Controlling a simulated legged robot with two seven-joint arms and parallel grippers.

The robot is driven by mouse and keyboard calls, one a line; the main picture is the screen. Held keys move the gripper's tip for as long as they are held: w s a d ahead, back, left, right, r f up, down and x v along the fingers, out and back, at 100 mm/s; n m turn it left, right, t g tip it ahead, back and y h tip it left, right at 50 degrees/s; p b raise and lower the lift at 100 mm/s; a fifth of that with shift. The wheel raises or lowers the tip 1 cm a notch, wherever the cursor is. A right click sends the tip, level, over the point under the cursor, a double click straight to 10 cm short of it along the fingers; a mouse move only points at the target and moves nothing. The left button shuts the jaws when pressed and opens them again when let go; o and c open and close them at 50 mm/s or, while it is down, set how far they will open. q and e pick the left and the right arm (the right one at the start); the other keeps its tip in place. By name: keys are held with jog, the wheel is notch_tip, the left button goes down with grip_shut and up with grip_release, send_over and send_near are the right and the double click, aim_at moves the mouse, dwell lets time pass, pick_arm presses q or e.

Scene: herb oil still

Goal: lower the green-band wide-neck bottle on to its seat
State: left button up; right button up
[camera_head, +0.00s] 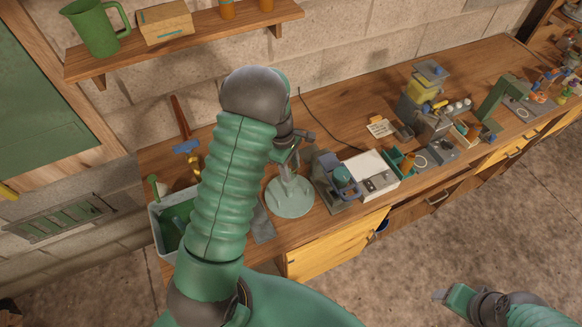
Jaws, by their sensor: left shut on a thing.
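My left arm rises in the middle of the view and bends over at its dark grey joint. Just below is a pale green round base (289,198) with a pale upright part. Whether the held thing touches it is unclear. A grey holder (335,182) with a teal round piece (342,174) stands right of it. My right gripper (440,295) is low at the right, away from the bench.
The wooden bench (330,118) has bare room behind the devices. A white box (371,171), a grey machine with a yellow part (423,95) and a green stand (497,98) stand to the right. A grey bin (157,222) is at the left. A shelf (200,40) hangs above.

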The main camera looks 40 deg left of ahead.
aim_at(292, 163)
pick_arm(q)
jog(key=shift+f, duration=0.4)
dwell(0.4)
jog(key=o, duration=1.5)
jog(key=shift+c, duration=0.4)
notch_tip(292, 163, up, 7)
jog(key=p, duration=0.5)
jog(key=shift+r+p, duration=0.1)
jog(key=shift+p, duration=0.3)
